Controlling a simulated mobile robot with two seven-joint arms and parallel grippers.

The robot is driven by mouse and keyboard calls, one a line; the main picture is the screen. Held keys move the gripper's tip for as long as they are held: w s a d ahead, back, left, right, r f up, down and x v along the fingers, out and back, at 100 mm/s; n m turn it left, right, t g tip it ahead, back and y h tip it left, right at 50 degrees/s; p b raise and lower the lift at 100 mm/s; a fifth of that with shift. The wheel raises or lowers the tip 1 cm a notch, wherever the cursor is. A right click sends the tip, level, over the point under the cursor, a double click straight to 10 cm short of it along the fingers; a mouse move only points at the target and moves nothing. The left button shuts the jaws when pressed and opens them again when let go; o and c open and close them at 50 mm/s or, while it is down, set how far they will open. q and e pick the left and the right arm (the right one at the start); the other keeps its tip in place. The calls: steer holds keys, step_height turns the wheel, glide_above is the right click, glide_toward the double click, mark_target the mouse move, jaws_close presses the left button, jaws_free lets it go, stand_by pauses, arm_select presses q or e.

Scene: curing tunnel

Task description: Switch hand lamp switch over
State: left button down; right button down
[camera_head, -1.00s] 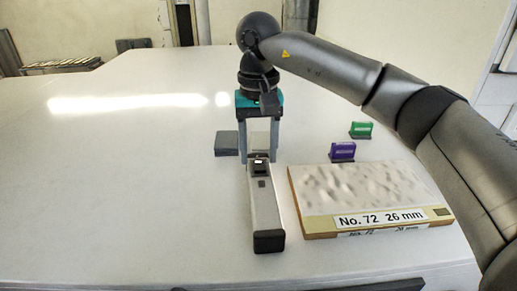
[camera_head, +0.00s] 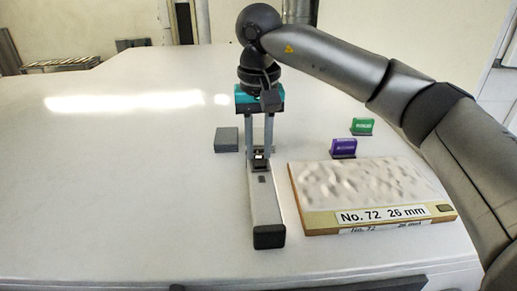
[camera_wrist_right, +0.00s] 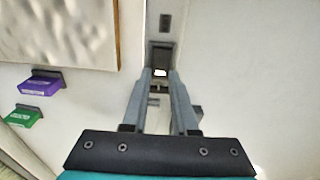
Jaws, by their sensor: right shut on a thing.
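The hand lamp (camera_head: 265,208) is a long grey bar with black ends, lying on the white table and pointing towards me. Its switch (camera_head: 259,157), dark with a small white patch, is on the top face near the far end; the switch also shows in the right wrist view (camera_wrist_right: 160,71). My right gripper (camera_head: 260,152) reaches down from above at the far end of the lamp. Its two grey fingers are close together, one on each side of the switch, and shut on it. The fingertips partly hide the switch. My left gripper is not in view.
A textured sample board (camera_head: 365,184) labelled "No. 72 26 mm" lies just right of the lamp. A purple stamp (camera_head: 343,147) and a green stamp (camera_head: 362,126) stand behind it. A grey block (camera_head: 227,140) is left of the gripper. The table's left side is clear.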

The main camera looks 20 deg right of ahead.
mark_target(259, 162)
steer(key=shift+s+f+t+b, duration=0.2)
steer(key=shift+t+b, duration=0.4)
steer(key=shift+b, duration=0.35)
steer(key=shift+s+a+r+t+h+b, duration=0.1)
steer(key=shift+r+t+h+b, duration=0.2)
steer(key=shift+t+b, duration=0.35)
steer(key=c, duration=0.7)
jaws_free()
steer(key=b+v, duration=0.1)
steer(key=v, duration=0.4)
steer(key=shift+r, duration=0.2)
steer(key=p+v, duration=0.1)
steer(key=v, duration=0.8)
steer(key=shift+r+p, duration=0.35)
steer(key=shift+r, duration=0.05)
